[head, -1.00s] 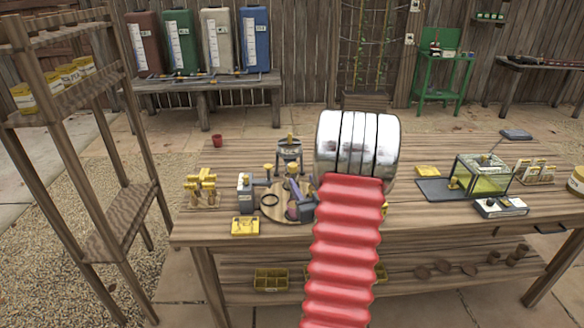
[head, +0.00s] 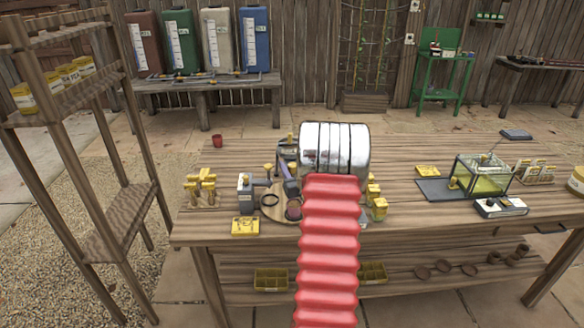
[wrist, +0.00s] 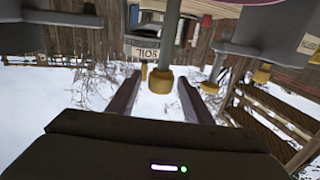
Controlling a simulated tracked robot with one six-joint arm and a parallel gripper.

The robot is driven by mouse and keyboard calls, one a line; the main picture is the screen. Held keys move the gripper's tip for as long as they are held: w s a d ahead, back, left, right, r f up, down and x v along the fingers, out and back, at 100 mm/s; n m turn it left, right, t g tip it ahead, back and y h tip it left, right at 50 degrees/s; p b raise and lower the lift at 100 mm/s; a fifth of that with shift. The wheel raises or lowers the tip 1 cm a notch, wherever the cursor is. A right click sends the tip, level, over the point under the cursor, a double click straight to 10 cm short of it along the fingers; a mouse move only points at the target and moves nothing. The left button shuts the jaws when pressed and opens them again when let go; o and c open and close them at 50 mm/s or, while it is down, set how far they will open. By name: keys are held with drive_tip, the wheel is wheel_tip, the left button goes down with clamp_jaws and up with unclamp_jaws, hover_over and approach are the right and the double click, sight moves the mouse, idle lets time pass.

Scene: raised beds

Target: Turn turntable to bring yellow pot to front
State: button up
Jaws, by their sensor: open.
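The turntable (head: 268,213), a round wooden disc on the bench, shows left of my red arm sleeve, which hides its right part. A maroon round item (head: 293,209) and a dark ring (head: 270,200) are at it. I cannot make out a yellow pot on the visible part. In the wrist view my gripper (wrist: 160,98) has its two dark fingers apart. A grey rod with a yellow tip (wrist: 161,80) shows between them in the picture; I cannot tell whether they touch it. In the head view my arm largely hides the gripper.
A grey device (head: 246,194) with yellow fittings stands close left of the disc. A yellow box (head: 245,226) lies at the front edge. Yellow items (head: 378,206) stand right of my arm. A glass case (head: 483,176) is farther right.

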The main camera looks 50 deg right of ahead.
drive_tip(key=shift+c, duration=0.3)
drive_tip(key=c, duration=0.9)
drive_tip(key=shift+a, duration=0.2)
drive_tip(key=shift+c, duration=0.5)
drive_tip(key=shift+d, duration=0.1)
drive_tip(key=shift+m+g+h, duration=0.7)
drive_tip(key=shift+h, duration=0.2)
drive_tip(key=shift+w+m+g+h, duration=0.1)
drive_tip(key=shift+m+g+h, duration=2.4)
drive_tip(key=shift+g, duration=0.8)
drive_tip(key=shift+d+m+g+h, duration=0.1)
drive_tip(key=shift+m+g+h, duration=0.2)
drive_tip(key=shift+m+g, duration=1.3)
drive_tip(key=shift+m+g+h, duration=0.3)
drive_tip(key=shift+m+g, duration=0.7)
drive_tip(key=shift+g, duration=1.2)
drive_tip(key=shift+r+g, duration=0.1)
drive_tip(key=shift+g, duration=0.2)
